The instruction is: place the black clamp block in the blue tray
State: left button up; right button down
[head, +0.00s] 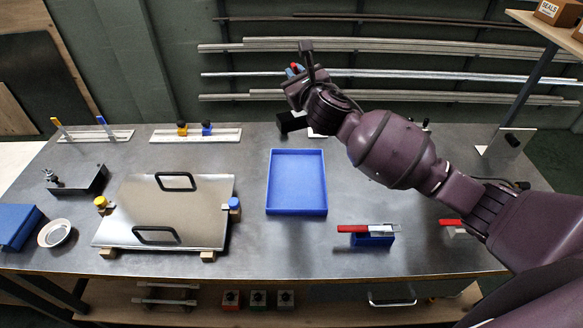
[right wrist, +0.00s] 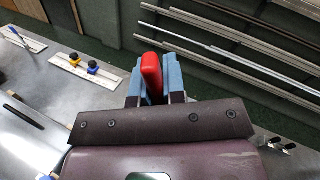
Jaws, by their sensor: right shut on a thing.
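My right gripper (head: 294,71) is raised over the back of the bench, beyond the tray. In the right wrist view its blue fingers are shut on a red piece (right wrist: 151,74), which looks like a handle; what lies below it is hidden. A black block (head: 291,122) shows just below the gripper in the head view, partly covered by my arm. I cannot tell whether it is joined to the red piece or stands on the bench. The blue tray (head: 297,209) lies flat and empty at the middle of the bench. My left gripper is not in view.
A blue block with a red-handled clamp (head: 372,239) stands right of the tray; another red handle (head: 450,223) is farther right. A metal plate with two black handles (head: 205,208) lies left. Metal rails (head: 240,74) line the back wall. Bench around the tray is mostly clear.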

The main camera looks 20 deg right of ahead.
aim_at(296, 123)
notch_tip(296, 123, down, 14)
jog(key=shift+d+r+b, duration=0.1)
jog(key=shift+b, duration=1)
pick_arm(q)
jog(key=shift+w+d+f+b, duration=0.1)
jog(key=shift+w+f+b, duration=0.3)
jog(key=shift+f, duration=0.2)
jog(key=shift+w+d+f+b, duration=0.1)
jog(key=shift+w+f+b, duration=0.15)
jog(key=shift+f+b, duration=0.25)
pick_arm(e)
notch_tip(296, 123, down, 6)
jog(key=shift+r, duration=0.25)
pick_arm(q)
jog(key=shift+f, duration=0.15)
pick_arm(e)
jog(key=shift+f, duration=0.2)
jog(key=c, duration=1.2)
grip_release()
jog(key=shift+c, duration=0.2)
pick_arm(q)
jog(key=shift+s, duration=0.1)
pick_arm(e)
jog(key=shift+o, duration=0.2)
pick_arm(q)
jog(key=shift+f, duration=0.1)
